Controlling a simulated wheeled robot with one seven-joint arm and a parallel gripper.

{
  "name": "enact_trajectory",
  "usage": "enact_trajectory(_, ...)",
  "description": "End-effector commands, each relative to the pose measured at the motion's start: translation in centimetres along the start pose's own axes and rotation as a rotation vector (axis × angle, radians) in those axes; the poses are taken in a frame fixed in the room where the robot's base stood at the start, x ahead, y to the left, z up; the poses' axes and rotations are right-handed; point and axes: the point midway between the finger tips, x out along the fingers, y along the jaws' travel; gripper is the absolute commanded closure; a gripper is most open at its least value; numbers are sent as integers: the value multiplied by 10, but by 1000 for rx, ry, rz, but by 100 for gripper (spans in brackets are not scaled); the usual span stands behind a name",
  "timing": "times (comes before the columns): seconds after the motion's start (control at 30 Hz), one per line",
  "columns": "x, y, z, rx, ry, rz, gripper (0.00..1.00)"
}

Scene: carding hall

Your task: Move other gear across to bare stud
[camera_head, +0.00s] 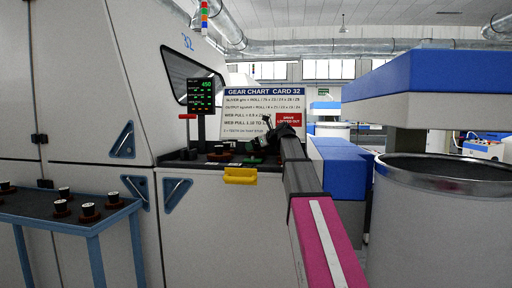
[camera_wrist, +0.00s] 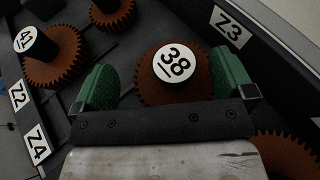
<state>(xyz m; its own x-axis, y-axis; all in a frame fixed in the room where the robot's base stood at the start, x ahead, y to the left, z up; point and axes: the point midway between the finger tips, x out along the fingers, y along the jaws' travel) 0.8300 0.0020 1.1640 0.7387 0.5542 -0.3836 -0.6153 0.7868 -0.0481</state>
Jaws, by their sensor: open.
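In the wrist view my gripper (camera_wrist: 162,66) is open, its two green fingers on either side of a brown toothed gear marked 38 (camera_wrist: 150,88). Contact between fingers and gear cannot be told. A gear marked 41 (camera_wrist: 54,66) lies to the left, with a black hub. Another gear (camera_wrist: 116,17) shows at the top edge, its label out of view. A further gear (camera_wrist: 286,152) shows partly at lower right, behind my gripper's body. I cannot make out a bare stud. In the head view my gripper (camera_head: 257,142) is over the machine's ledge, small and partly hidden by my arm.
Plates Z2 (camera_wrist: 18,93), Z4 (camera_wrist: 37,145) and Z3 (camera_wrist: 226,27) mark the dark panel edges. A gear chart sign (camera_head: 245,105) stands behind the ledge. A blue side table (camera_head: 45,208) holds several gears at left. A large can (camera_head: 440,220) stands at right.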

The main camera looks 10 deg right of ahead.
Motion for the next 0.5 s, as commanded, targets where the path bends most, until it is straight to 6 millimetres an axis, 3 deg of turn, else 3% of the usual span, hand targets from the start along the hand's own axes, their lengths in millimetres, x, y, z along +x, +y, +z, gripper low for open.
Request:
enact_trajectory(0.3,-60,1,-1,0,-2,-2,0)
enact_trajectory(0.5,-88,1,-1,0,-1,-2,0)
